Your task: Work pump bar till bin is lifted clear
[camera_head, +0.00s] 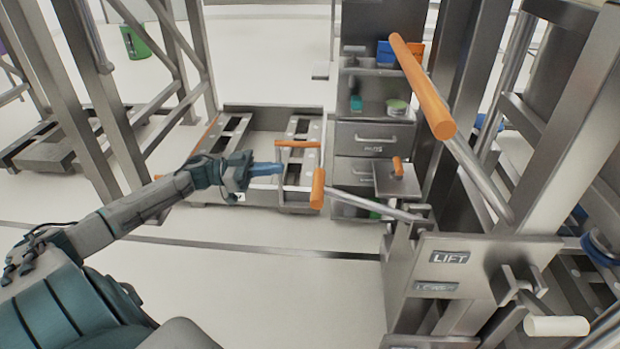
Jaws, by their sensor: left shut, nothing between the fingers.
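A long bar with a thick orange grip (422,86) rises tilted from the steel lift unit (480,295), which carries a LIFT label (450,257). A second, thinner lever with a short orange grip (317,188) reaches left from the same unit. My left gripper (270,169) is shut and empty, with blue fingers pointing right. In the picture it lies just left of the short orange grip and apart from it; the long bar's grip is farther up and right. I cannot clearly make out a bin. My right gripper is not in view.
A low steel frame (262,109) with an orange handle (297,144) stands on the floor behind my gripper. A grey drawer cabinet (372,135) stands behind the levers. Steel posts rise at left and right. A white cylinder (556,326) sticks out at lower right. The front floor is clear.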

